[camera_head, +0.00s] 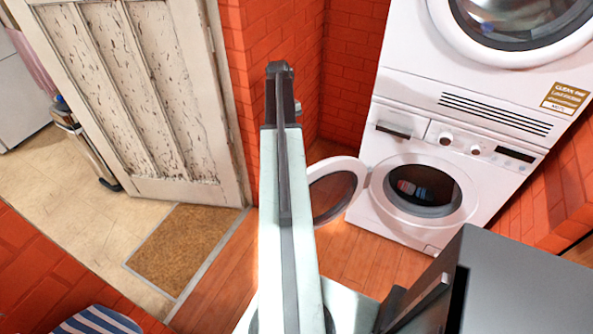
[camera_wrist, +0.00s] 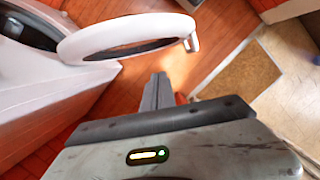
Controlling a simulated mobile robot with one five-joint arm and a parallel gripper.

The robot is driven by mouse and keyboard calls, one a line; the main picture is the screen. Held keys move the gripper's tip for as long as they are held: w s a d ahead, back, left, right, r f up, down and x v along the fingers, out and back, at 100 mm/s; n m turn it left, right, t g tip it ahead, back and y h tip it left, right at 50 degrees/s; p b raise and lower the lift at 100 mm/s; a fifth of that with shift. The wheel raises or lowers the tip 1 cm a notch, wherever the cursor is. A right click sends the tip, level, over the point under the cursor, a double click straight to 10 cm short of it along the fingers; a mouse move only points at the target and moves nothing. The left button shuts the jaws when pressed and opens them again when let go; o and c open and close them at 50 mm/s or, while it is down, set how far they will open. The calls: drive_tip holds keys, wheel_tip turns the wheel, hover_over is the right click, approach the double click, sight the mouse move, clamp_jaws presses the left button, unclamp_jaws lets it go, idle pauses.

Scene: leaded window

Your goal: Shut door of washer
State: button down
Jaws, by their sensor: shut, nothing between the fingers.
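The washer (camera_head: 405,231) is the lower white machine at right in the head view, with coloured laundry in its dark drum (camera_head: 424,190). Its round door (camera_head: 347,165) is hinged on the left and stands wide open. My arm hides part of the door's left side. In the wrist view the open door (camera_wrist: 152,22) is a white ring at upper left, with a small latch piece at its right end. The washer's front (camera_wrist: 60,85) is at left there. My gripper (camera_wrist: 157,78) is shut and empty, apart from the door, below the ring in the picture.
A second white machine (camera_head: 420,70) is stacked on the washer. A red brick wall (camera_head: 345,65) is behind. A worn panelled door (camera_head: 140,100) and a brown mat (camera_head: 180,248) are at left. Wooden floor (camera_head: 370,262) lies clear before the washer.

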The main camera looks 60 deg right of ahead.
drive_tip(key=s+a+f+b, duration=0.4)
drive_tip(key=s+f+b, duration=0.1)
drive_tip(key=f+b, duration=0.4)
drive_tip(key=shift+f+b, duration=0.3)
drive_tip(key=shift+d, duration=0.1)
